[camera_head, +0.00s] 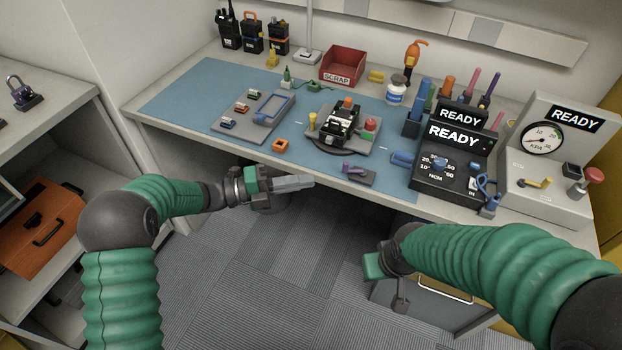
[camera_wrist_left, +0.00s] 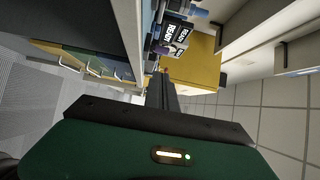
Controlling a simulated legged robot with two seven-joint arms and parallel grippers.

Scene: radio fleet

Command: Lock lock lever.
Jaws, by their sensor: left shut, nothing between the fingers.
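A small purple lever (camera_head: 350,167) on a dark grey base (camera_head: 360,178) sits near the front edge of the bench, right of centre; it may be the lock lever. A yellow lever (camera_head: 537,183) is on the front of the grey gauge station at the right. I cannot tell which one is meant. My left gripper (camera_head: 312,182) is shut and empty, in front of the bench edge, left of the purple lever and apart from it. Its shut fingers show in the left wrist view (camera_wrist_left: 161,90). My right gripper (camera_head: 387,285) hangs low before the bench, fingers unclear.
A round fixture (camera_head: 364,139) holds a black device (camera_head: 341,124) on the blue mat (camera_head: 190,100). A grey tray (camera_head: 228,127) with small parts lies to its left. A black READY box (camera_head: 450,165) stands to the right. A red scrap bin (camera_head: 343,66) is behind.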

